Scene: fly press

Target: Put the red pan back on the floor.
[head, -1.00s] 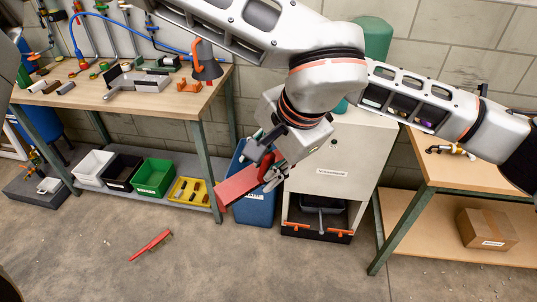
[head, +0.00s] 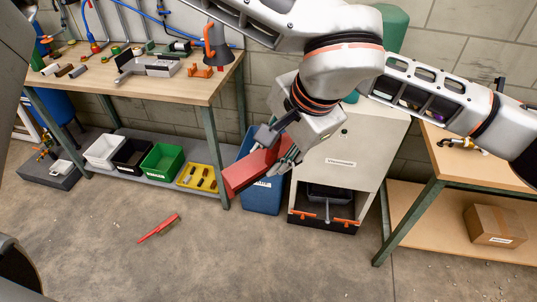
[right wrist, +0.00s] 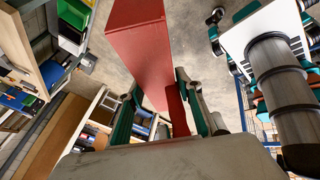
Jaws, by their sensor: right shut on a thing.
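The red pan (head: 248,174) hangs in the air in front of the blue bin, above the floor (head: 200,265). My right gripper (head: 277,157) is shut on it at its upper right end. In the right wrist view the pan (right wrist: 140,32) is a long red box shape stretching away from the gripper (right wrist: 176,104), its narrow handle between the fingers. Its underside and inside cannot be made out. A red brush (head: 158,228) lies on the floor, left of the pan. My left gripper is not in view.
A blue bin (head: 262,196) and a pale cabinet (head: 345,160) stand behind the pan. The workbench (head: 150,92) at left has a lower shelf with several bins. A right-hand bench (head: 440,180) has a cardboard box (head: 494,225) below. The floor in front is clear.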

